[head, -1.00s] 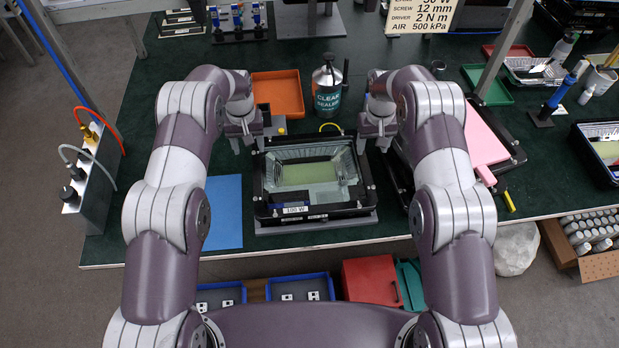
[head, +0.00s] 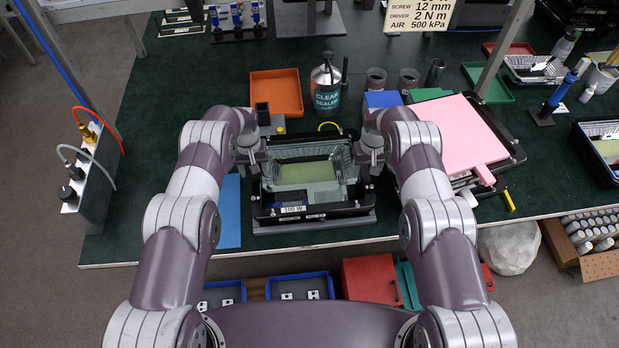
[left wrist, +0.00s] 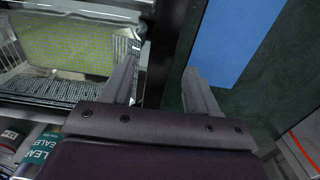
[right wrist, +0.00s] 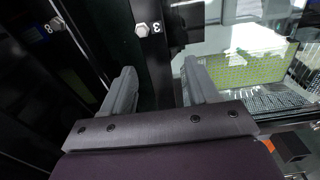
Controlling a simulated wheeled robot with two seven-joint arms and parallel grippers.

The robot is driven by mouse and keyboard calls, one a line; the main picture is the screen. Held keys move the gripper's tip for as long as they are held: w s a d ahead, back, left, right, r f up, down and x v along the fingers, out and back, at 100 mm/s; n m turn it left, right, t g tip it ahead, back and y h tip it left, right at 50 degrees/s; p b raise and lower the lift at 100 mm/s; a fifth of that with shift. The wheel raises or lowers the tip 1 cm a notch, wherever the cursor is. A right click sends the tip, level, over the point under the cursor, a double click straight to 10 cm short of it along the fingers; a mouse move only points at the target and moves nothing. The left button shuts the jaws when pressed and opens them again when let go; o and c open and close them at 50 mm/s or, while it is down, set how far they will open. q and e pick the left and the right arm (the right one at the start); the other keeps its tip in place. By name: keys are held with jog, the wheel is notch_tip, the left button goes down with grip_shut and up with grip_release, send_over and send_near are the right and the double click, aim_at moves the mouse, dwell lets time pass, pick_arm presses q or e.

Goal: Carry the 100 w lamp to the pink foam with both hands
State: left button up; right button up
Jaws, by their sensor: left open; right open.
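The 100 W lamp (head: 315,200) is a black-framed housing with a clear front and a yellow-green panel, lying on a grey plate in front of me. Its label faces me. My left gripper (head: 254,172) is open at its left side; in the left wrist view the black side wall (left wrist: 172,60) lies between the fingers (left wrist: 165,90). My right gripper (head: 369,174) is open at its right side; in the right wrist view the black wall (right wrist: 155,70) lies between the fingers (right wrist: 158,88). The pink foam (head: 460,135) lies on a black tray to the right.
A blue mat (head: 230,212) lies left of the lamp. An orange tray (head: 277,92) and a sealer can (head: 326,90) stand behind it. A blue box (head: 383,99) stands behind the right gripper, and a yellow tool (head: 509,201) lies near the front edge.

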pick_arm(q)
jog(key=shift+f, duration=0.4)
pick_arm(e)
jog(key=shift+d+f, duration=0.1)
jog(key=shift+f, duration=0.3)
pick_arm(q)
jog(key=shift+c, duration=0.3)
pick_arm(e)
jog(key=shift+c, duration=0.3)
pick_arm(q)
grip_shut()
pick_arm(e)
grip_shut()
pick_arm(q)
jog(key=shift+r, duration=0.1)
pick_arm(e)
jog(key=shift+r, duration=0.1)
